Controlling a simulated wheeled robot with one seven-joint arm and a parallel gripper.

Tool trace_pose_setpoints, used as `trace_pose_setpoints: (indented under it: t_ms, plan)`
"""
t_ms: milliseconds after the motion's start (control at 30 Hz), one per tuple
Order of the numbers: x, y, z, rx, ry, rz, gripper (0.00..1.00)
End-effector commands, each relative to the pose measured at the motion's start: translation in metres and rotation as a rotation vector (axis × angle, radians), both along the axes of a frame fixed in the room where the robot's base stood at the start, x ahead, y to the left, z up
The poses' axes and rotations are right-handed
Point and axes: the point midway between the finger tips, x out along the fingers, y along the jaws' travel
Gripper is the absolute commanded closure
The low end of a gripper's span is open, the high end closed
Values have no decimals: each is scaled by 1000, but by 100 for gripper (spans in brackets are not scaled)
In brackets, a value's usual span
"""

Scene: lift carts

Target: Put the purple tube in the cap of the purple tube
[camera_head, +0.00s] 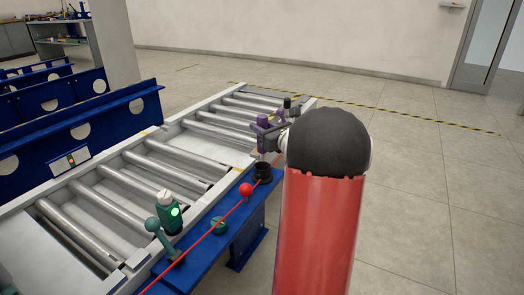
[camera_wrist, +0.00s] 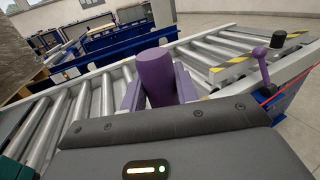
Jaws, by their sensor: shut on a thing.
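A purple tube (camera_wrist: 156,76) stands between the purple fingers of my gripper (camera_wrist: 158,92) in the wrist view, with its flat round end facing up. My gripper is shut on it. In the head view my gripper (camera_head: 264,132) shows small, over the roller conveyor's right edge, partly hidden by my arm. A black round cup (camera_head: 263,171) stands on the edge below it. The tube's lower end is hidden.
The roller conveyor (camera_head: 150,168) runs diagonally. Blue frames stand at left; the floor at right is clear.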

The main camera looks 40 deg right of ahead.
Motion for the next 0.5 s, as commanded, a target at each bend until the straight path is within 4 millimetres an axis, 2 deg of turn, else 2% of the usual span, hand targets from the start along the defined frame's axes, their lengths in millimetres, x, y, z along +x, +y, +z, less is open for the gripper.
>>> trace_pose_setpoints:
  t_ms: [33, 267, 500]
  plan:
    - [0, 0, -11, 3, 1, -1, 100]
    - [0, 0, -27, 1, -1, 0, 100]
    - [0, 0, -61, 2, 1, 0, 100]
